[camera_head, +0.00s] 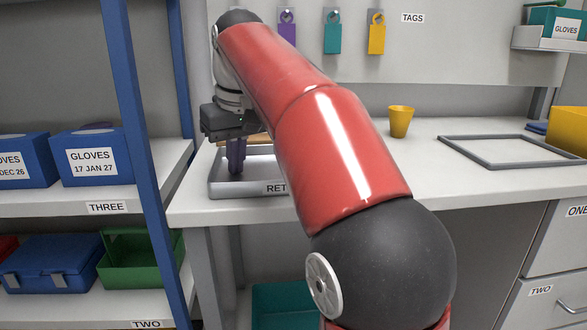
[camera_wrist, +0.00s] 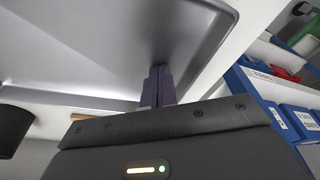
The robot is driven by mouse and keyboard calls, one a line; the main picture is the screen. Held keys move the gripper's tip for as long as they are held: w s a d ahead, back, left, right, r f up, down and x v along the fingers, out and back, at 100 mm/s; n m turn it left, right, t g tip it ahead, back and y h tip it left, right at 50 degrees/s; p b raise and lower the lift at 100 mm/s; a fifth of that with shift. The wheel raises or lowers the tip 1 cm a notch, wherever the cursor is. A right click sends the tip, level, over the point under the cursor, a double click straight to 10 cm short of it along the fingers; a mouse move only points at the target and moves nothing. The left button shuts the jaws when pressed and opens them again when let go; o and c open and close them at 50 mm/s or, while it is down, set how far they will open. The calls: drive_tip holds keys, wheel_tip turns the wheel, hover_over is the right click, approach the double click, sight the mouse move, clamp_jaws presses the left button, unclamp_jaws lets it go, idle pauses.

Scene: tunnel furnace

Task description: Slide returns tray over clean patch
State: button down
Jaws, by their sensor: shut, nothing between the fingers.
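The returns tray (camera_head: 222,188) is a shallow grey metal tray at the left end of the white bench, its label partly hidden by my arm. It also fills much of the wrist view (camera_wrist: 90,45). My gripper (camera_head: 236,170) points down into the tray with its dark purple fingers together and nothing between them. In the wrist view the fingertips (camera_wrist: 158,70) are near an inner corner of the tray; I cannot tell whether they touch it. A grey rectangular frame (camera_head: 462,153) lies at the bench's right, around bare white surface; no patch is labelled clean.
A yellow cup (camera_head: 400,121) stands on the bench between my arm and the frame. A yellow bin (camera_head: 570,130) is at the far right. A blue shelf post (camera_head: 150,170) and glove boxes (camera_head: 92,158) are left of the bench. Tags hang behind.

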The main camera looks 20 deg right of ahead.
drive_tip(key=shift+d+f, duration=0.35)
drive_tip(key=shift+f, duration=0.3)
drive_tip(key=shift+d+r+p, duration=0.1)
drive_tip(key=shift+r+p, duration=0.25)
drive_tip(key=shift+p, duration=0.1)
drive_tip(key=p+v, duration=0.2)
drive_tip(key=v, duration=0.1)
drive_tip(key=w+p+v, duration=0.1)
drive_tip(key=p+v, duration=0.2)
drive_tip(key=shift+w+r, duration=0.2)
drive_tip(key=shift+r, duration=0.05)
drive_tip(key=shift+w+v, duration=0.25)
drive_tip(key=shift+v, duration=0.9)
drive_tip(key=shift+r, duration=0.1)
